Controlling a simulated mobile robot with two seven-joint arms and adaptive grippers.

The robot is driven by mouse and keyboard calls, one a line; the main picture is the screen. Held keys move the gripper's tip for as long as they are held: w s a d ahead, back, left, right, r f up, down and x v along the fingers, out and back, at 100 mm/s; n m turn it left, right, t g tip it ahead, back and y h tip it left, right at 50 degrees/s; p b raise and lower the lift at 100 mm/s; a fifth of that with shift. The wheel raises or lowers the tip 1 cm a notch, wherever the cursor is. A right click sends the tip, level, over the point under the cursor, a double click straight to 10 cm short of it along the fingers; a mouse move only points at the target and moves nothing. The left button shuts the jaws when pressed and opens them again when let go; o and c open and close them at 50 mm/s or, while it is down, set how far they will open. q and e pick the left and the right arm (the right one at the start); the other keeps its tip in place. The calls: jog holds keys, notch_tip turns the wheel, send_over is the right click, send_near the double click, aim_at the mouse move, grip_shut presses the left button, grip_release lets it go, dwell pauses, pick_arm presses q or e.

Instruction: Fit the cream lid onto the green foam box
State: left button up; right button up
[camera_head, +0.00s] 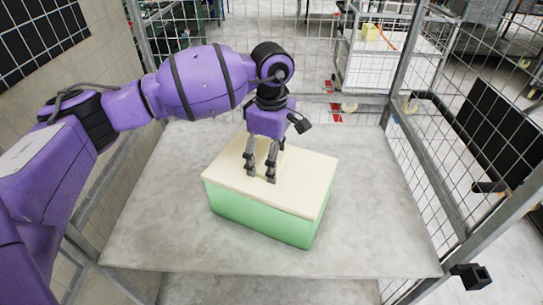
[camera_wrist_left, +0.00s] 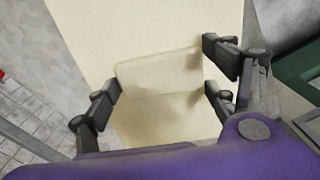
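The cream lid (camera_head: 308,168) lies flat on top of the green foam box (camera_head: 262,217), its edges looking in line with the box sides in the head view. A raised cream block stands in the middle of the lid. The lid also fills the middle of the left wrist view (camera_wrist_left: 100,35). My left gripper (camera_head: 262,172) reaches down from above with its fingers on both sides of the block. In the left wrist view the fingertips (camera_wrist_left: 162,77) appear to touch its sides. The far lid edge is partly hidden by my arm. My right gripper is not in view.
The box stands on a grey table (camera_head: 160,225) with free room at the left, front and right. Wire mesh fencing with posts (camera_head: 440,170) surrounds the table. A white cart (camera_head: 385,65) stands behind the fence.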

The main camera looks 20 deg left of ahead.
pick_arm(q)
jog(key=o, duration=0.4)
notch_tip(320, 180, up, 12)
jog(key=shift+r, duration=0.1)
dwell(0.5)
dwell(0.3)
